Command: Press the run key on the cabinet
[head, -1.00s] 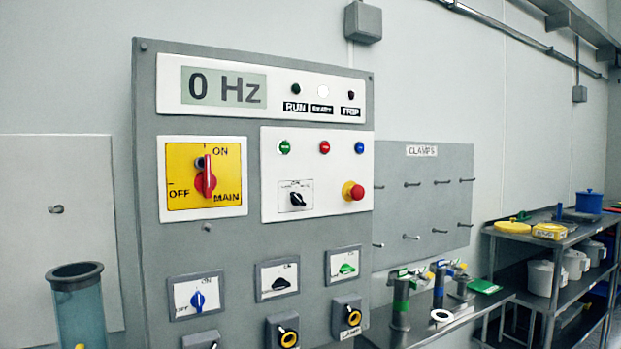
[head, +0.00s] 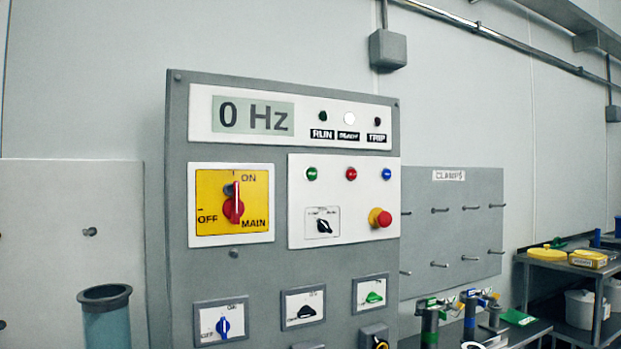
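The grey cabinet (head: 275,265) stands in the middle of the head view. Its display (head: 252,116) reads 0 Hz. The READY lamp (head: 349,118) is lit white; the RUN lamp (head: 323,117) and TRIP lamp (head: 377,121) look dark. On the white key panel, a green key (head: 311,174) sits at the left, beside a red key (head: 351,174) and a blue key (head: 386,174); the lettering on them is too small to read surely. The red main switch (head: 234,204) stands upright, toward ON. My gripper is not in view.
A red mushroom button (head: 380,217) and a black selector (head: 324,226) sit below the keys. Several lower switches include a blue one (head: 223,326). A clear cylinder (head: 106,318) stands at left. A clamp board (head: 452,215) and shelves (head: 560,265) are at right.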

